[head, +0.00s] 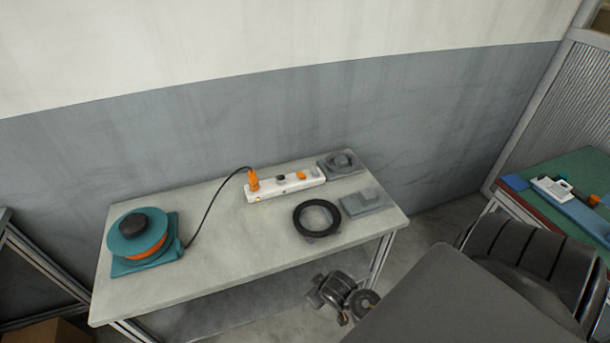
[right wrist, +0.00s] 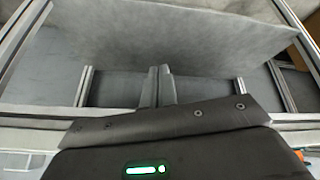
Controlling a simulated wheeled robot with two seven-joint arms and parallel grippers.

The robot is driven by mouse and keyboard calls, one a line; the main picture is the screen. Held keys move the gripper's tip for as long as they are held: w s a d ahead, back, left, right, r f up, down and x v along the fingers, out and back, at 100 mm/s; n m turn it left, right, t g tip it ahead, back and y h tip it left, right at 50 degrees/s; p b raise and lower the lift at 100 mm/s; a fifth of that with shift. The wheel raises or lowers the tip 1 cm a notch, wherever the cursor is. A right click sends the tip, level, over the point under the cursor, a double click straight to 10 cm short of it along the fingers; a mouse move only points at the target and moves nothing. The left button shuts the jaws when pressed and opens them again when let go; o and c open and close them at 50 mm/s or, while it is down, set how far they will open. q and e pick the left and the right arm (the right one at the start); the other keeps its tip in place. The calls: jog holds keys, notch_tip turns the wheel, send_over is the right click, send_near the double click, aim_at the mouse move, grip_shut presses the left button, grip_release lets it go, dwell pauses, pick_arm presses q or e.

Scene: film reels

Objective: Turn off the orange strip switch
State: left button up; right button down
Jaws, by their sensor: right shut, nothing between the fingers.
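The white power strip (head: 284,188) lies near the back edge of the grey table, angled slightly up to the right. Its orange switch (head: 301,175) is towards the right end. An orange plug (head: 253,181) stands in the left end, and a small dark piece (head: 280,178) sits between them. The switch's on or off position is too small to tell. My right gripper (right wrist: 159,70) is shut and empty in the right wrist view, with its two grey fingers together. The strip is not recognisable there. My left gripper is not in view.
The table (head: 225,260) also holds a teal and orange reel (head: 138,234), a black ring (head: 317,217) and two grey blocks (head: 366,202) (head: 340,163). A black cord (head: 214,205) joins reel and plug. A green-topped table (head: 567,170) stands at right. The table's front middle is clear.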

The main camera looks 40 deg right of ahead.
notch_tip(320, 180, up, 12)
jog(key=w+t+p, duration=0.1)
jog(key=w+p, duration=0.1)
jog(key=w+d+r+m+t, duration=0.1)
jog(key=w+d, duration=0.2)
jog(key=w, duration=0.1)
jog(key=w+d+r+t+h, duration=0.1)
jog(key=w+d+r, duration=0.1)
jog(key=w+d, duration=0.1)
jog(key=w+d+r+m+t, duration=0.1)
jog(key=w+d+r, duration=0.1)
jog(key=w, duration=0.3)
jog(key=shift+w+d+r+m+t+h, duration=0.15)
jog(key=shift+d+m+t+h, duration=0.2)
jog(key=shift+d, duration=0.2)
jog(key=w+d+r+m+t+h, duration=0.1)
jog(key=w+d+r+t, duration=0.1)
jog(key=w+d+r, duration=0.3)
jog(key=w+d, duration=0.2)
jog(key=d, duration=0.1)
jog(key=shift+w+r, duration=0.3)
jog(key=shift+r, duration=0.1)
jog(key=shift+m+h, duration=0.25)
